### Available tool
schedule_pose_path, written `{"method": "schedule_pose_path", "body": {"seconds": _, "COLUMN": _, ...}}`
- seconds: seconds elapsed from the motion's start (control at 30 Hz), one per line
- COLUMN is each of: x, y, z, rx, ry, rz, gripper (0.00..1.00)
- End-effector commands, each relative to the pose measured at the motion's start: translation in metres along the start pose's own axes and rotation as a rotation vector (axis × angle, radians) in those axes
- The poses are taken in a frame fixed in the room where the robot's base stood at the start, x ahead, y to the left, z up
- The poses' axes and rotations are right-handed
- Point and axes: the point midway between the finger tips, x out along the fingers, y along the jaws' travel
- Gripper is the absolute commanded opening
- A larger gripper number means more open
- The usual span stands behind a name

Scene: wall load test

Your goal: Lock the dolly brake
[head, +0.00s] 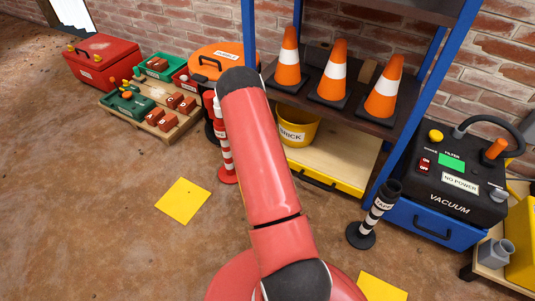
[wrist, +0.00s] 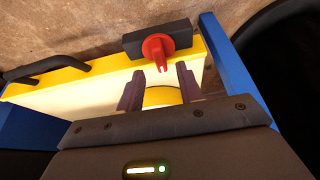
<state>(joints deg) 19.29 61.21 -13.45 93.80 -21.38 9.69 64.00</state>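In the wrist view a red knob with a pointed lever (wrist: 157,50) sits on a black block (wrist: 185,40) at the yellow edge of a pale platform (wrist: 105,66). The lever points toward my gripper (wrist: 159,84). My gripper's two dark fingers stand apart with nothing held between them, just short of the lever tip. In the head view the platform (head: 345,171), with a yellow front and black handle, lies low within the blue-posted rack. The knob and my gripper do not show there; my red arm covers part of the rack.
A yellow bucket marked BRICK (head: 297,128) stands on the platform. Several orange cones (head: 333,78) stand on the shelf above. A black striped post (head: 376,212) and a vacuum unit (head: 452,180) are at right. A pallet of bricks (head: 150,108) is at left.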

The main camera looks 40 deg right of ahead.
Motion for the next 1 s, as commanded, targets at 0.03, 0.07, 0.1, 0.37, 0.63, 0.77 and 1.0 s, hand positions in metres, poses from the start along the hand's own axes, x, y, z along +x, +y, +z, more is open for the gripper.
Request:
{"method": "schedule_pose_path", "body": {"seconds": 0.03, "x": 0.011, "y": 0.001, "z": 0.001, "rx": 0.000, "ry": -0.001, "rz": 0.001, "gripper": 0.36}}
{"method": "schedule_pose_path", "body": {"seconds": 0.07, "x": 0.015, "y": 0.001, "z": 0.001, "rx": 0.000, "ry": -0.002, "rz": 0.001, "gripper": 0.36}}
{"method": "schedule_pose_path", "body": {"seconds": 0.1, "x": 0.021, "y": 0.001, "z": 0.001, "rx": 0.001, "ry": -0.001, "rz": 0.000, "gripper": 0.36}}
{"method": "schedule_pose_path", "body": {"seconds": 0.37, "x": 0.040, "y": 0.000, "z": 0.000, "rx": 0.000, "ry": 0.000, "rz": -0.001, "gripper": 0.36}}
{"method": "schedule_pose_path", "body": {"seconds": 0.63, "x": 0.040, "y": 0.000, "z": 0.000, "rx": 0.000, "ry": 0.000, "rz": -0.001, "gripper": 0.32}}
{"method": "schedule_pose_path", "body": {"seconds": 0.77, "x": 0.040, "y": 0.000, "z": 0.000, "rx": -0.001, "ry": 0.000, "rz": -0.001, "gripper": 0.15}}
{"method": "schedule_pose_path", "body": {"seconds": 1.0, "x": 0.040, "y": 0.000, "z": 0.000, "rx": -0.001, "ry": 0.000, "rz": -0.001, "gripper": 0.00}}
